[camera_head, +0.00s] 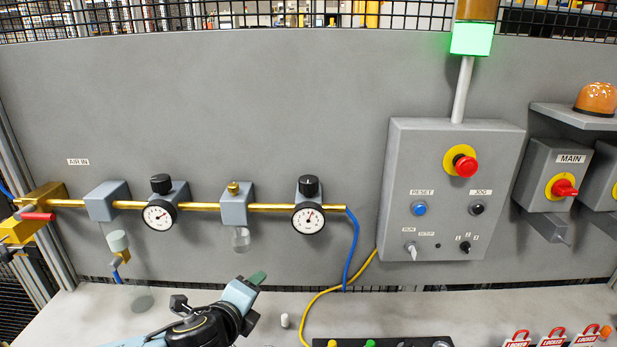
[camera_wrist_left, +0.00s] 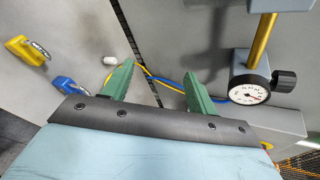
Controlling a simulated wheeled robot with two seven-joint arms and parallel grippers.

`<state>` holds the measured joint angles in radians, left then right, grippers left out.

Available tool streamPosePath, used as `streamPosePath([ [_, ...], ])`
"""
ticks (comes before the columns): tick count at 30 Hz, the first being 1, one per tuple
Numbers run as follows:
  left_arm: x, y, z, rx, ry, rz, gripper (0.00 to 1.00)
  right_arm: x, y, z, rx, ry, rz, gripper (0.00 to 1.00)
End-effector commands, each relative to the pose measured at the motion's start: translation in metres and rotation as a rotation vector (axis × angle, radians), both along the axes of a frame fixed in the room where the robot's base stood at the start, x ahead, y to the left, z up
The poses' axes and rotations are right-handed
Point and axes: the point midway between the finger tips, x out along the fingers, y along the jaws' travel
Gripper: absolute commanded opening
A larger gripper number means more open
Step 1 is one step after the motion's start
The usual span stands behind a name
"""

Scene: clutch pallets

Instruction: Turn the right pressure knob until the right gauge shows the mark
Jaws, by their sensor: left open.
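The right gauge (camera_head: 308,219) is a round white dial with a black rim, at the right end of the brass pipe. Its needle points up and slightly right; I cannot make out a mark. The black right pressure knob (camera_head: 308,186) sits just above it. In the left wrist view, turned sideways, this gauge (camera_wrist_left: 249,89) and knob (camera_wrist_left: 284,82) are right of the fingers. My left gripper (camera_head: 258,279) is below and left of the gauge, over the bench. Its green fingers (camera_wrist_left: 157,86) are apart and empty, touching neither knob nor gauge. My right gripper is not in view.
The left gauge (camera_head: 159,214) and its knob (camera_head: 161,184) are further left on the pipe (camera_head: 205,207). A blue hose (camera_head: 352,250) and yellow cable (camera_head: 335,287) hang right of the right gauge. The control box (camera_head: 400,170) stands right. A small white cylinder (camera_head: 285,320) is on the bench.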

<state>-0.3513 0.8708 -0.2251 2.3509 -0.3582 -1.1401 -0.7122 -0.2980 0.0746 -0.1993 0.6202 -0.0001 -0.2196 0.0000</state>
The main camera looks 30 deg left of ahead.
Motion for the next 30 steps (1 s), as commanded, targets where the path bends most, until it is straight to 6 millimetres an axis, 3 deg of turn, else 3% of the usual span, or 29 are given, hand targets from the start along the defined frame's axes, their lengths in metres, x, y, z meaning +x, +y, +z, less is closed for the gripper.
streamPosePath([
  [1, 0.013, 0.004, 0.031, 0.166, -0.038, -0.1, 0.58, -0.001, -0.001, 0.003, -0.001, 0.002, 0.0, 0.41],
  [6, 0.038, 0.0, 0.11, 0.676, -0.129, -0.363, 0.58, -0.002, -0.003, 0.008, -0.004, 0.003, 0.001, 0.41],
  [9, 0.043, -0.008, 0.143, 0.916, -0.165, -0.468, 0.58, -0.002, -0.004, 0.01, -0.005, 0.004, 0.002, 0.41],
  [12, 0.046, -0.015, 0.163, 1.087, -0.187, -0.535, 0.58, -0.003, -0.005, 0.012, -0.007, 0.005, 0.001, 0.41],
  [20, 0.051, -0.02, 0.178, 1.227, -0.202, -0.58, 0.58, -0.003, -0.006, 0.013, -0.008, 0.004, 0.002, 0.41],
  [30, 0.085, -0.02, 0.18, 1.217, -0.203, -0.576, 0.58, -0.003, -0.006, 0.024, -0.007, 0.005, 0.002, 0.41],
])
